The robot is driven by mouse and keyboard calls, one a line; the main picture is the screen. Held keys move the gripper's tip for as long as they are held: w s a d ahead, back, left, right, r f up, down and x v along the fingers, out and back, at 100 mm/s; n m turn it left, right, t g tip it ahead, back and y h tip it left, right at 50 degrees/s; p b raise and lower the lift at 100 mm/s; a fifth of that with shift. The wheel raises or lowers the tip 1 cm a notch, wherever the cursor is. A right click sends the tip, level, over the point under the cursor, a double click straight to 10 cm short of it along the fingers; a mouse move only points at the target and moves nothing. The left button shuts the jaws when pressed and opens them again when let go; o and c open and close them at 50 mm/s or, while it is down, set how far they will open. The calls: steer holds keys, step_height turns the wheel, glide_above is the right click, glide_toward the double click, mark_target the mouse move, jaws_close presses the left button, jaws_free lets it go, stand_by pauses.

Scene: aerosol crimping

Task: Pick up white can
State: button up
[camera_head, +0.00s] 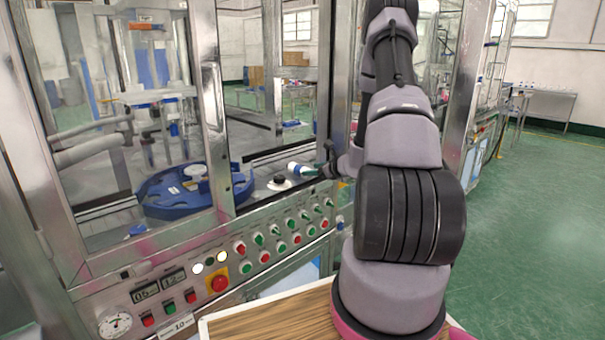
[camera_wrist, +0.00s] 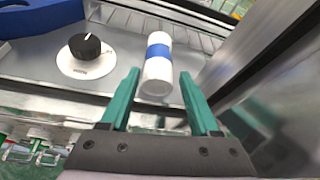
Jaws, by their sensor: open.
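The white can (camera_wrist: 157,76) has a blue band around its middle and sits on the machine's metal deck. In the wrist view it lies ahead of and between the two green fingers of my gripper (camera_wrist: 157,95); the near end of the can reaches in between the fingertips, with a gap on both sides. My gripper is open and empty. In the head view the white can (camera_head: 294,167) shows small beside the green fingers of my gripper (camera_head: 309,171), with my arm coming in from the right.
A black knob on a white dial (camera_wrist: 85,52) is left of the can. A blue round turntable (camera_head: 170,205) is farther left. A slatted conveyor (camera_wrist: 190,38) runs behind the can. A metal frame post (camera_wrist: 262,60) stands close on the right. A button panel (camera_head: 285,235) is below.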

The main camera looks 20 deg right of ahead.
mark_target(300, 170)
steer(key=x, duration=0.8)
steer(key=shift+a+r, duration=0.15)
jaws_close()
